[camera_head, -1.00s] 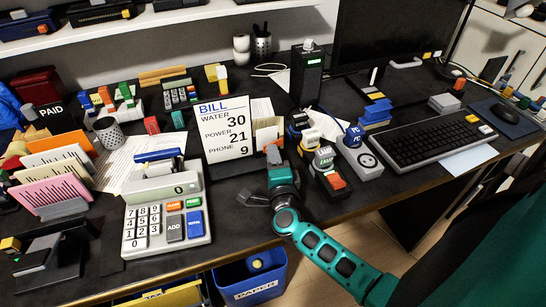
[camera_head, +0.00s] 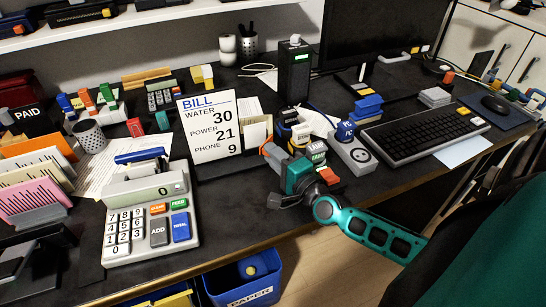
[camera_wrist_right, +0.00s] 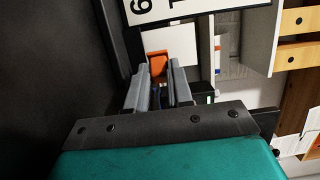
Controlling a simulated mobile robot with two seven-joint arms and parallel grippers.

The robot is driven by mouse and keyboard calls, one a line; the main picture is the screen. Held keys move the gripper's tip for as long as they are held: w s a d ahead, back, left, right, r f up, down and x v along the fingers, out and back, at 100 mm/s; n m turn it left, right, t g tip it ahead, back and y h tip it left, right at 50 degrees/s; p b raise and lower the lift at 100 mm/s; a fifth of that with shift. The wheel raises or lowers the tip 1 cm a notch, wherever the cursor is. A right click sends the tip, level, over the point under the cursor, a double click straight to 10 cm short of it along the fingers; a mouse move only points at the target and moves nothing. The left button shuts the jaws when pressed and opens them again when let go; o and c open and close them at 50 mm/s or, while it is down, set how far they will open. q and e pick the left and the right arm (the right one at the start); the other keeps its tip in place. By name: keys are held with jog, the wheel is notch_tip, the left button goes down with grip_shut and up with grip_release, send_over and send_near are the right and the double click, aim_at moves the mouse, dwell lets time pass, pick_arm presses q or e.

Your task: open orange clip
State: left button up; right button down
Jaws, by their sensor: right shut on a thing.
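The orange clip (camera_head: 274,152) shows as a small orange piece at the lower right of the bill stand, beside the white papers. In the right wrist view the orange clip (camera_wrist_right: 157,63) sits at the tips of my two grey fingers. My right gripper (camera_head: 283,160) is shut on it, with its teal body to the right of the clip. The fingers also show in the wrist view (camera_wrist_right: 158,85). The gripper body hides part of the clip's surroundings. My left gripper is not in view.
The bill stand (camera_head: 210,125) is left of the clip, with white papers (camera_head: 257,134) behind it. Stamps (camera_head: 293,131) and a grey socket block (camera_head: 353,154) stand close on the right. A large calculator (camera_head: 150,225) lies front left. A blue paper bin (camera_head: 245,282) is below the desk edge.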

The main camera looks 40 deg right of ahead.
jog(key=c, duration=1)
grip_release()
jog(key=shift+s, duration=0.1)
jog(key=s, duration=1.2)
jog(key=shift+s, duration=0.35)
